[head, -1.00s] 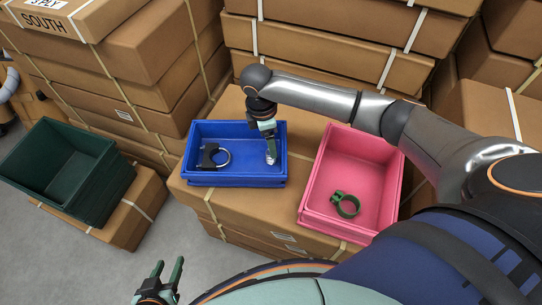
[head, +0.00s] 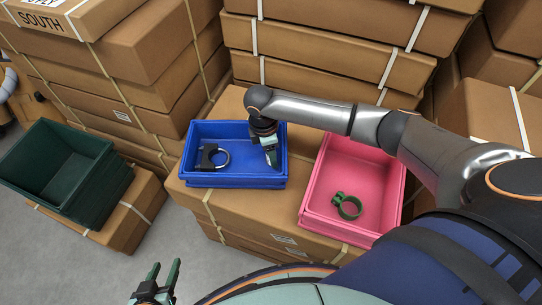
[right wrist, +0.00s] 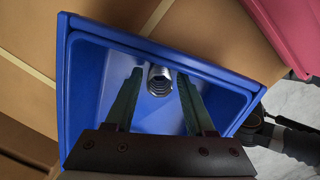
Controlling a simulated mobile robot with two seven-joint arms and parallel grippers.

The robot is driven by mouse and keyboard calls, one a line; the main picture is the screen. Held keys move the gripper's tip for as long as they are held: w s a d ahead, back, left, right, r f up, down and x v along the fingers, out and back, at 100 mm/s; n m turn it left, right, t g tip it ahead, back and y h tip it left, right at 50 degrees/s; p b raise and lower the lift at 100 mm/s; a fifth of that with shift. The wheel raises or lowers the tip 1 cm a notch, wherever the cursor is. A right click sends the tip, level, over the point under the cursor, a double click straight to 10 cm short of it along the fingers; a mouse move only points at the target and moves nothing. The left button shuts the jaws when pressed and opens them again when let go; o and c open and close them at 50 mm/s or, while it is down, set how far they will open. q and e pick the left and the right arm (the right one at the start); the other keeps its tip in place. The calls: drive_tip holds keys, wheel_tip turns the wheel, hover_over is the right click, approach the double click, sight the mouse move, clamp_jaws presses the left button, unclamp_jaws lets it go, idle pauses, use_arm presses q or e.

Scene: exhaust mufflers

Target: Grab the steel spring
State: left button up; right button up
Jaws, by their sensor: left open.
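The steel spring (right wrist: 159,80) is a shiny silver coil in the blue bin (right wrist: 225,73), as the right wrist view shows. My right gripper (right wrist: 160,88) is open, with one green finger on each side of the spring and gaps between. In the head view my right gripper (head: 271,158) reaches down into the right part of the blue bin (head: 235,182) and hides the spring. My left gripper (head: 163,276) is open and empty at the bottom, away from the bins.
A black clamp with a silver ring (head: 212,157) lies in the left of the blue bin. A pink bin (head: 330,222) on the right holds a green clamp (head: 347,206). An empty dark green bin (head: 100,192) stands at the left. Stacked cardboard boxes (head: 330,52) rise behind.

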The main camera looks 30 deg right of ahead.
clamp_jaws()
drive_tip(key=shift+r, duration=0.15)
idle(0.4)
